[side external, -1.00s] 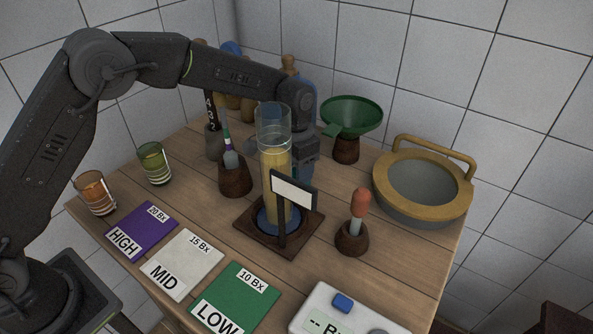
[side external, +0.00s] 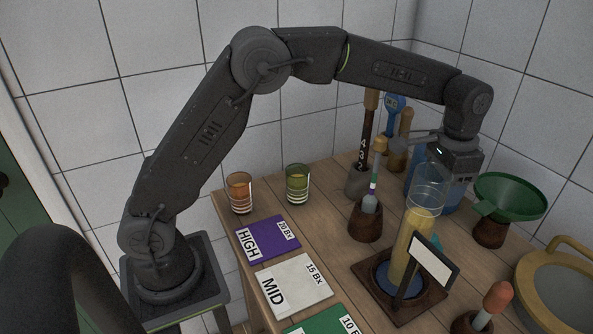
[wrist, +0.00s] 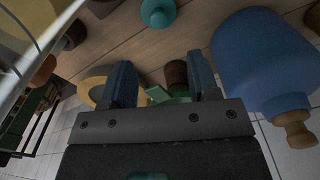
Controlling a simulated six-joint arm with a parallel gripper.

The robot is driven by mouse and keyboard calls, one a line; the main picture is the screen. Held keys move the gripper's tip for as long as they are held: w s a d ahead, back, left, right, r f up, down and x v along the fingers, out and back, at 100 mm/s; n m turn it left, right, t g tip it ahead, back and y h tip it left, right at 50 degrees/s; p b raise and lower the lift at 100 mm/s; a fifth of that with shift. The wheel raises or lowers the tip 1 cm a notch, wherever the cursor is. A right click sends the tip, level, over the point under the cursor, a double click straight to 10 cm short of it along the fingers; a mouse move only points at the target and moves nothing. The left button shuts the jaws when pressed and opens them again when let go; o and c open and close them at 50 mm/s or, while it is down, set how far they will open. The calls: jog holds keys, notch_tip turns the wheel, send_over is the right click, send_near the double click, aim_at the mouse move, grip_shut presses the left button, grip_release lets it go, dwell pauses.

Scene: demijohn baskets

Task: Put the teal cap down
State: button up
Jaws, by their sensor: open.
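The teal cap (wrist: 158,12) rests on the wooden table at the top of the wrist view, apart from my fingers. In the side view only a bit of teal (side external: 437,240) shows behind the small sign. My gripper (wrist: 162,82) is open and empty, with its two blue-grey fingers spread. In the side view its body is raised behind the tall glass cylinder, and its fingertips are hard to make out there.
The amber-filled cylinder (side external: 408,245) stands in a dark wooden base, close to my gripper. A blue corked bottle (wrist: 262,60) stands beside it. The green funnel (side external: 508,195) and yellow-rimmed basin (side external: 560,285) are to the right. Coloured cards (side external: 293,284) lie in front.

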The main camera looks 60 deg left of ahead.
jog(key=s+a+r+n+t, duration=0.1)
jog(key=s+a+r, duration=0.2)
jog(key=s, duration=0.4)
jog(key=s+a+r+n+t, duration=0.1)
jog(key=s+a+r, duration=0.2)
jog(key=s, duration=0.4)
jog(key=s+a+r+n+t, duration=0.1)
jog(key=s+a+r+t, duration=0.1)
jog(key=s, duration=0.5)
jog(key=shift+a+r, duration=0.7)
jog(key=shift+r, duration=0.05)
jog(key=shift+n+t, duration=0.6)
jog(key=shift+t, duration=0.1)
jog(key=s+f, duration=0.1)
jog(key=s, duration=0.1)
jog(key=s+a+f, duration=0.1)
jog(key=s, duration=0.2)
jog(key=s+f, duration=0.1)
jog(key=s, duration=0.2)
jog(key=shift+a+f, duration=0.25)
jog(key=shift+a, duration=0.15)
jog(key=shift+o, duration=0.5)
jog(key=shift+s+f, duration=0.25)
jog(key=shift+s, duration=0.05)
